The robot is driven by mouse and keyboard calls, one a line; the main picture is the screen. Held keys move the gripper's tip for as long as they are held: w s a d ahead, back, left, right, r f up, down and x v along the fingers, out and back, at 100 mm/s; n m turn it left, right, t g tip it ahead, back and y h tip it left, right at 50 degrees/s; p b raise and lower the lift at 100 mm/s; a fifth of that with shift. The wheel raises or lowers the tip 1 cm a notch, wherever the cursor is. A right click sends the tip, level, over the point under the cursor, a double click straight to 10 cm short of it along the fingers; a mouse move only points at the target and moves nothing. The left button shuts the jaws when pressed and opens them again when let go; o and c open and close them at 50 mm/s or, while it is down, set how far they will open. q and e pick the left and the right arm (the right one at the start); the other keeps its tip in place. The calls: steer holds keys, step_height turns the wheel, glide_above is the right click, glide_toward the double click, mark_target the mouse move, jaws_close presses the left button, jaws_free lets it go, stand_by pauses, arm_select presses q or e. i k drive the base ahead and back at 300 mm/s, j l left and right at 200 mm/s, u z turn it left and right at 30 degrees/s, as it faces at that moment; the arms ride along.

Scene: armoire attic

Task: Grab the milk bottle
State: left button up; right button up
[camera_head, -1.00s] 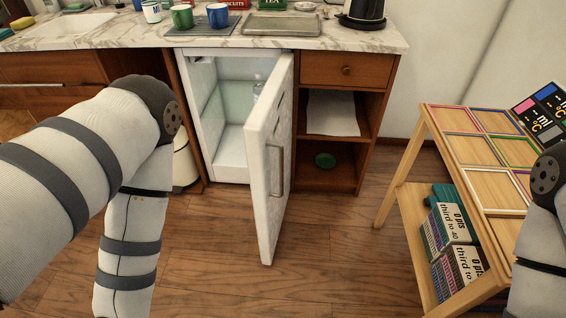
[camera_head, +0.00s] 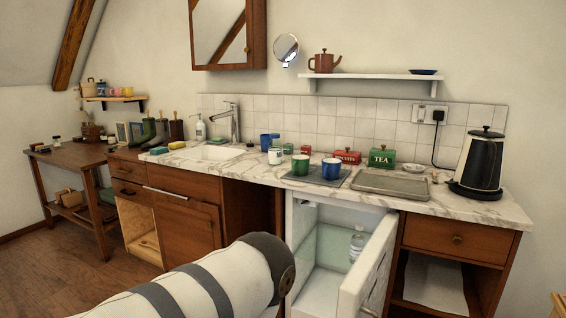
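A clear bottle with a pale cap (camera_head: 357,243) stands inside the small white fridge (camera_head: 306,262), close to the inner side of its door. I cannot tell whether it holds milk. The fridge door (camera_head: 369,268) is open and swung toward me on the right. My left arm crosses the lower middle of the view, in front of the cabinets and left of the fridge. Neither gripper shows in this view.
The marble counter (camera_head: 470,206) above the fridge holds a black kettle (camera_head: 480,163), a metal tray (camera_head: 391,184), a green tea tin (camera_head: 382,157) and several mugs. A cabinet door (camera_head: 188,233) is at the left. A wooden side table (camera_head: 75,157) stands farther left.

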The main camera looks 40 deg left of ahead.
mark_target(275, 146)
steer(key=i+j+z, duration=0.15)
steer(key=j, duration=0.5)
steer(key=i+j+z, duration=0.1)
steer(key=j, duration=0.55)
steer(key=i+j+z, duration=0.15)
steer(key=j, duration=0.5)
steer(key=j+z, duration=0.15)
steer(key=j, duration=0.5)
